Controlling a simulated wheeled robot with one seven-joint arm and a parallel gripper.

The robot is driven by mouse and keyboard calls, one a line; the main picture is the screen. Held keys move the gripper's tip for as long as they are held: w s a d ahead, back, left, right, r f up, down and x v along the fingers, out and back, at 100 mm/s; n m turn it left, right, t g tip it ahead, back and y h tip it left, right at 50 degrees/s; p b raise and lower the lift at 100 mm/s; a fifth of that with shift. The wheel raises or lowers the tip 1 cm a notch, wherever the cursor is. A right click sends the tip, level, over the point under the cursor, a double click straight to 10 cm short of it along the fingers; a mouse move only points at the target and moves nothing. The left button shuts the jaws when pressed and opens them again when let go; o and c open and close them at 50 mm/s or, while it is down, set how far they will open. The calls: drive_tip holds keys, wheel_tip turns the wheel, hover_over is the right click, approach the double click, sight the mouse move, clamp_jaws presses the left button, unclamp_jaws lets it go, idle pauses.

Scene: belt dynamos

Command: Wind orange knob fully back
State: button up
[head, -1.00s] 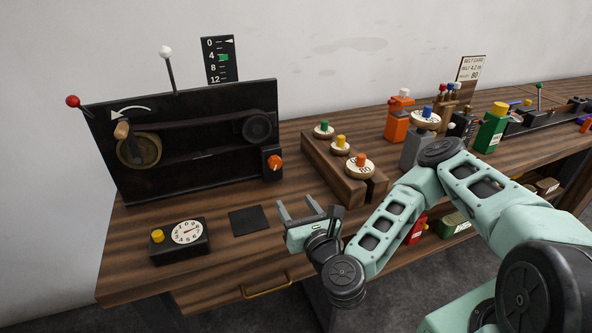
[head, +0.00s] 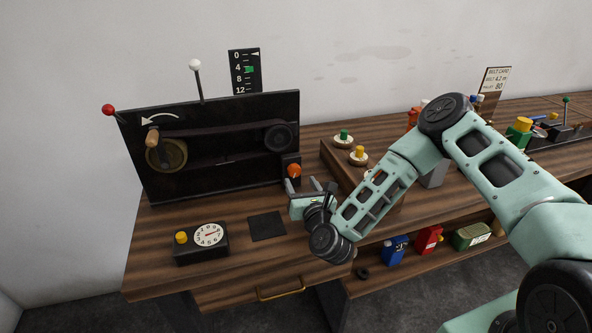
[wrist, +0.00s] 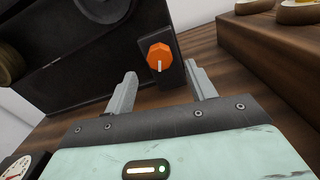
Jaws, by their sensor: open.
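The orange knob (head: 294,171) sits on a small black box at the lower right end of the black belt panel (head: 215,180). In the wrist view the orange knob (wrist: 159,57) is faceted, with a pale pointer line running down from its middle. My gripper (head: 311,184) is open and empty, just in front of and slightly below the knob. In the wrist view its two fingers (wrist: 160,85) stand apart, with the knob beyond them and between their lines. The fingers do not appear to touch the knob.
A black dial box (head: 203,252) with a yellow button stands front left. A dark square pad (head: 267,226) lies flat beside it. The wooden block (head: 335,160) with capped pieces stands right of the knob. A red-tipped lever (head: 109,110) and a white-tipped lever (head: 195,66) rise from the panel.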

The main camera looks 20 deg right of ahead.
sight(295, 173)
drive_tip(key=shift+w+p, duration=0.6)
drive_tip(key=shift+w, duration=2.05)
drive_tip(key=c, duration=1)
